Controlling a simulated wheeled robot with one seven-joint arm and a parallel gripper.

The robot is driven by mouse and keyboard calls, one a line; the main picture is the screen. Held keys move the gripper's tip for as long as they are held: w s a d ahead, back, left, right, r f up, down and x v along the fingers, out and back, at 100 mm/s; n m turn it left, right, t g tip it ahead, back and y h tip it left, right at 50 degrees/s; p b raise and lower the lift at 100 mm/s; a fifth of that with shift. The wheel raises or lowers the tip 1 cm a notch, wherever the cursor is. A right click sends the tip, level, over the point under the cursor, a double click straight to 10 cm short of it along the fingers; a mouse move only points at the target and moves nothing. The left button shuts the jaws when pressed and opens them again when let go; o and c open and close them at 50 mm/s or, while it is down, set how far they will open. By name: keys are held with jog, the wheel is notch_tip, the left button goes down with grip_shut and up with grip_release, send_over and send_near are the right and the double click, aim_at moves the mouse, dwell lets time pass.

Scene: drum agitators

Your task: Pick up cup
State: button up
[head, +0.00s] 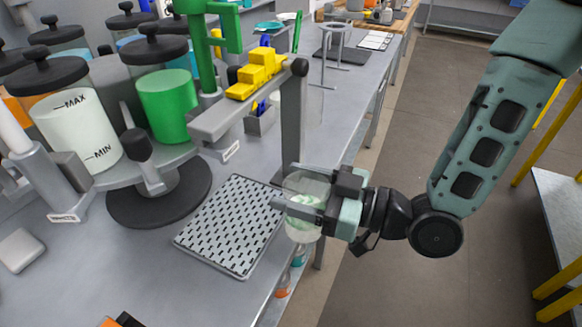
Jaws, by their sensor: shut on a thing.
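A clear, see-through cup (304,231) is at the right edge of the grey workbench, beside a perforated drip tray (237,222). Something pale green shows in or through it. My gripper (290,188) comes in from the right and is shut on the cup, with a finger on either side of it. The fingers and gripper body hide part of the cup. I cannot tell whether the cup touches the bench or tray, or hangs clear of them.
A carousel of lidded drums (75,120) stands at the left on a dark round base. A grey post (292,125) with an arm carrying yellow blocks (257,70) stands just behind the cup. Open floor (400,290) lies right of the bench, with yellow-legged furniture (555,290) at far right.

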jog(key=shift+p+v, duration=1.4)
jog(key=shift+p, duration=1.2)
